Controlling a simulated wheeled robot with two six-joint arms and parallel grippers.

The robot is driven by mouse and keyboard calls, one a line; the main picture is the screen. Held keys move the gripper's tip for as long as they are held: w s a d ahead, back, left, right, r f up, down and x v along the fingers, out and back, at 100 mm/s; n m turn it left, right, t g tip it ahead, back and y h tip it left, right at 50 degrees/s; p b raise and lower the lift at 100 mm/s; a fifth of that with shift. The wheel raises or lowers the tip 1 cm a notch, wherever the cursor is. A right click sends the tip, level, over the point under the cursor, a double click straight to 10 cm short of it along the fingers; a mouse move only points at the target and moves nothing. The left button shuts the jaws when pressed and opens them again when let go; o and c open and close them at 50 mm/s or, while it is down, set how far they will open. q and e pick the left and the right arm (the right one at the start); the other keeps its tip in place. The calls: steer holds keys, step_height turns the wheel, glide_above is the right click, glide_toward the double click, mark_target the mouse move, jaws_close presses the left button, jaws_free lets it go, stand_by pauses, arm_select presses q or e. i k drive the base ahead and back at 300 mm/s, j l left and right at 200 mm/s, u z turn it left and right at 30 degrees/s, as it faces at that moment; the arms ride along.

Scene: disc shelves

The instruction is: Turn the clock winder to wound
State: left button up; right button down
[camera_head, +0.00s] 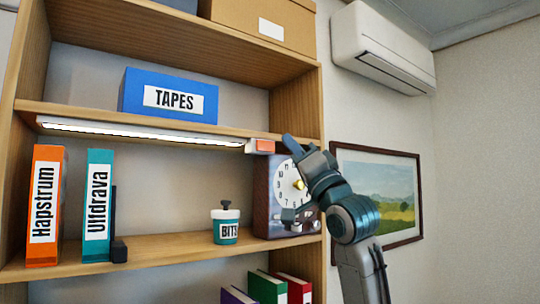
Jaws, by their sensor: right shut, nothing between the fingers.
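The clock (262,198) is a dark box with a white dial (285,185). It stands at the right end of the middle shelf. A small yellow part (299,185) shows near the middle of the dial. My right gripper (293,146) is in front of the clock and covers its right side. Grey parts show low on the clock's front, but which one is the winder is unclear. My left gripper is not in view.
A lit strip lamp (140,131) with an orange-white end block (260,146) hangs under the shelf above. The BITS jar (226,232) stands left of the clock. Further left are the Ulfdrava (98,170) and Hapstrum (45,250) binders. A picture (400,160) hangs at right.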

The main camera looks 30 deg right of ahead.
mark_target(316, 225)
steer(key=z, duration=1.25)
